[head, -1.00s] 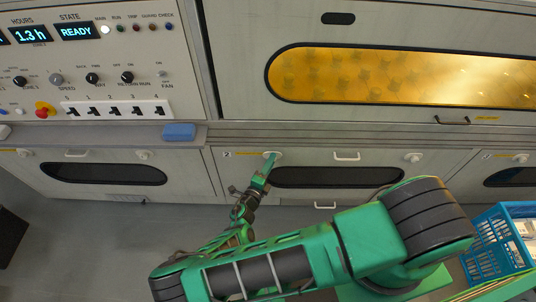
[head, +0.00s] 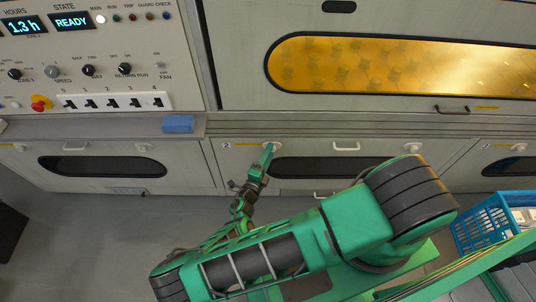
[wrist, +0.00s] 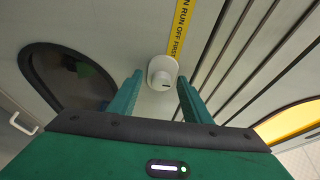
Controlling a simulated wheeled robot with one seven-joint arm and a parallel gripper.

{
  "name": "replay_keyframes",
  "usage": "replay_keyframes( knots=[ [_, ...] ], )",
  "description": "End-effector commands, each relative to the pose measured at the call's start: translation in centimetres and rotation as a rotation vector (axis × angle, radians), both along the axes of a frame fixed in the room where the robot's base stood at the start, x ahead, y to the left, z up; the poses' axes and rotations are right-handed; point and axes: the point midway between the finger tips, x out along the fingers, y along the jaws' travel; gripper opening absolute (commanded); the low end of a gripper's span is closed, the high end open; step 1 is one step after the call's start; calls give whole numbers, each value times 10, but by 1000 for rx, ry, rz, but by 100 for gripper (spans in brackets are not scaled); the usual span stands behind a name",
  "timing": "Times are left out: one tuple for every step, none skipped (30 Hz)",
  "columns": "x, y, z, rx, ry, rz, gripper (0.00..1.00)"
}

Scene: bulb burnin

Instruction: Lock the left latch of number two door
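The number two door (head: 322,151) is a pale panel with a dark oval window, a white handle and a small "2" label. Its left latch (head: 275,146) is a white round knob at the upper left, partly covered by my gripper in the head view. In the wrist view the left latch (wrist: 162,72) lies ahead, just past and between the fingertips of my gripper (wrist: 157,85). The fingers are open, one on each side, with no clear contact. The right latch (head: 412,147) of this door is a similar white knob.
The number one door (head: 100,152) is to the left, with its own latches and window. A blue block (head: 178,124) sits on the ledge above. A blue crate (head: 490,225) stands at the right. A yellow warning strip (wrist: 182,25) runs near the latch.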

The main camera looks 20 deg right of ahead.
Motion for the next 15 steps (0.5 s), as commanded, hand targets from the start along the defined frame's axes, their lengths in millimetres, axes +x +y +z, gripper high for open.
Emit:
replay_keyframes(
  knots=[
    [0, -1, 0, -1, 0, -2, 44],
    [0, -1, 0, -2, -1, -2, 44],
    [0, -3, 1, -2, -1, -4, 44],
    [0, -3, 1, -3, -1, -5, 44],
    [0, -4, 1, -4, -1, -6, 44],
    [-1, -4, 1, -4, -1, -6, 44],
    [-1, -4, 1, -4, -1, -6, 44],
    [-2, -3, 1, -4, -2, -6, 44],
    [-3, -2, 1, -4, -2, -6, 44],
    [-5, 0, 1, -4, -2, -6, 44],
    [-7, 1, 1, -5, -1, -6, 44],
    [-11, 4, 1, -4, -2, -6, 44],
    [-14, 7, 1, -4, -1, -6, 44],
    [-17, 11, 1, -3, -1, -4, 44],
    [-23, 16, 1, -3, -1, -4, 44]
  ],
)
